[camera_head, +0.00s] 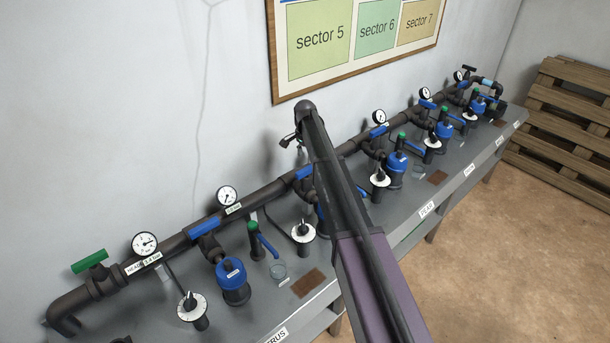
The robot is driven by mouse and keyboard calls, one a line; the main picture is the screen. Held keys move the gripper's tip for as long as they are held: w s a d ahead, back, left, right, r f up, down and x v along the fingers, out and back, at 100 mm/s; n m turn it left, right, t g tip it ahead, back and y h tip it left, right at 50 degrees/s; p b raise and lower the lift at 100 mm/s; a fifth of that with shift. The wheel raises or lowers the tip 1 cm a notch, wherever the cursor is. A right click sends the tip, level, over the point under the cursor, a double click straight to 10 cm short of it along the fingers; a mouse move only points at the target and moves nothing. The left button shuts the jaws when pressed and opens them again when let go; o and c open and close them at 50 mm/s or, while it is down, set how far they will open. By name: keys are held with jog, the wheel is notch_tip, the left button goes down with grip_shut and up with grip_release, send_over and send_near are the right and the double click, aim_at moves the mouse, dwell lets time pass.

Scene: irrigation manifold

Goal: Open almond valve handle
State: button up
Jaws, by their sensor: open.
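A dark manifold pipe (262,201) runs along a grey bench, with several blue valve handles on it. One blue handle (203,227) is at the near left, one (304,172) is beside my arm, and one (378,131) is farther right. All lie roughly along the pipe. No almond label is readable, so I cannot tell which handle is the almond one. The front labels read "…RUS" (275,336) and what looks like "PEAR" (427,209); farther ones are too small. My gripper (289,139) shows only as small dark parts left of my arm, near the pipe; its jaws are mostly hidden.
My arm crosses the middle and hides part of the bench. White dials (192,307), blue filters (233,283), green-topped posts (253,226) and gauges (227,197) crowd the bench (245,325). A sector board (357,42) hangs behind. Pallets (566,120) stand right; the floor before them is clear.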

aim_at(305, 170)
jog(key=shift+f+b, duration=3.2)
jog(key=shift+f, duration=0.35)
grip_shut()
